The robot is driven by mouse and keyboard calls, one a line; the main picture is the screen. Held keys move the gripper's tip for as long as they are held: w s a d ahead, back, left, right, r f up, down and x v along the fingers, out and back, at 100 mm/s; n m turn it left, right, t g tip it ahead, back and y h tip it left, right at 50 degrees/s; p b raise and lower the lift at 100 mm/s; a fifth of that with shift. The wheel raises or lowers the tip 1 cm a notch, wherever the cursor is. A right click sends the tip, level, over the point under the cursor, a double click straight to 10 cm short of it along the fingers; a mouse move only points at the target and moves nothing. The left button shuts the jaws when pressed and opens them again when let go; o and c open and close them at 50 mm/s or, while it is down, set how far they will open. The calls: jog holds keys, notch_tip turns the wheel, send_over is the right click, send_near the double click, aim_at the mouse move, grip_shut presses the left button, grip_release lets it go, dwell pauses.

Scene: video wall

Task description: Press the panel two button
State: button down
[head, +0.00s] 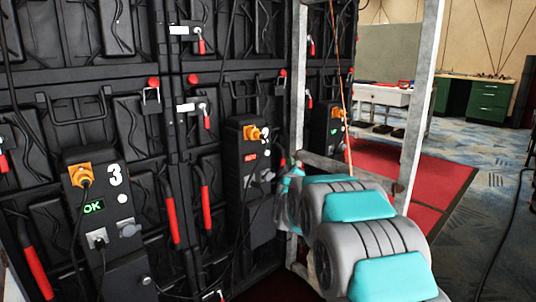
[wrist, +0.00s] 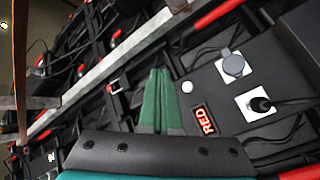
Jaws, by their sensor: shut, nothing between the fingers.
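The middle panel box (head: 236,165) carries an orange connector and a small red display (head: 250,155); its white number is too small to read surely. In the wrist view this display reads RED (wrist: 203,120), and a round white button (wrist: 187,87) sits beside it on the dark box face (wrist: 210,95). My gripper (wrist: 160,72) has green fingers shut together with nothing between them. The fingertips show just left of the button in the wrist view; whether they touch the box I cannot tell. In the head view my arm reaches toward this box and hides the fingers.
A left box with a white 3 (head: 115,175) shows a green OK display (head: 93,207). Another box (head: 335,125) stands farther right. A grey metal frame post (head: 298,75) rises close to my arm. Cables and red handles (head: 171,212) line the wall.

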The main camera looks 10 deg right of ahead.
jog(key=w+a+p, duration=0.4)
jog(key=w, duration=0.2)
jog(key=shift+w+a, duration=0.25)
jog(key=shift+a, duration=0.1)
jog(key=shift+w+a+p, duration=0.5)
jog(key=shift+w+p, duration=0.2)
jog(key=shift+p, duration=0.6)
dwell(2.4)
jog(key=shift+s+d, duration=0.1)
jog(key=shift+s, duration=0.05)
jog(key=shift+s+d+b, duration=0.3)
jog(key=shift+s+d, duration=0.1)
jog(key=shift+s, duration=0.15)
dwell(0.4)
jog(key=shift+s+d+b, duration=0.5)
jog(key=shift+s+d, duration=0.25)
jog(key=shift+s, duration=0.3)
jog(key=shift+s+d+b, duration=0.5)
jog(key=shift+s+d, duration=0.2)
jog(key=shift+s, duration=0.3)
